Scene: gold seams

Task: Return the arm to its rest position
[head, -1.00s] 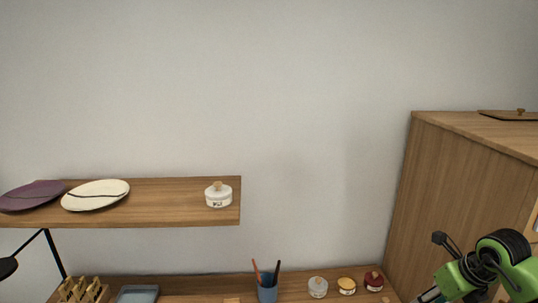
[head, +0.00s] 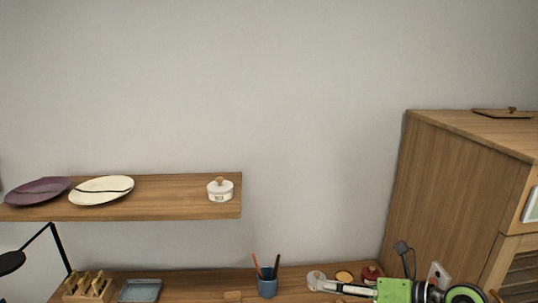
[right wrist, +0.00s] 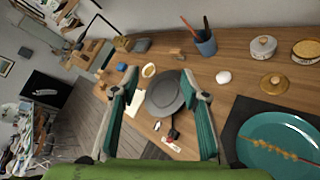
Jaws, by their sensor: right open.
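My right arm, green and black, is at the lower right of the head view, low in front of the cabinet and over the back right of the worktop. My right gripper (right wrist: 156,82) shows in the right wrist view with its two teal fingers spread apart and nothing between them. A dark grey round piece (right wrist: 164,94) shows beyond the gap, below the fingers. A teal plate with a gold seam (right wrist: 285,135) lies on a dark mat (right wrist: 236,122) to the right of the fingers. My left gripper is not in view.
A blue cup with brushes (head: 267,287) and lidded jars (head: 370,273) stand at the worktop's back. A wall shelf (head: 160,208) holds a purple plate (head: 36,192), a cream plate (head: 101,190) and a white jar (head: 220,192). A wooden cabinet (head: 445,185) stands at right.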

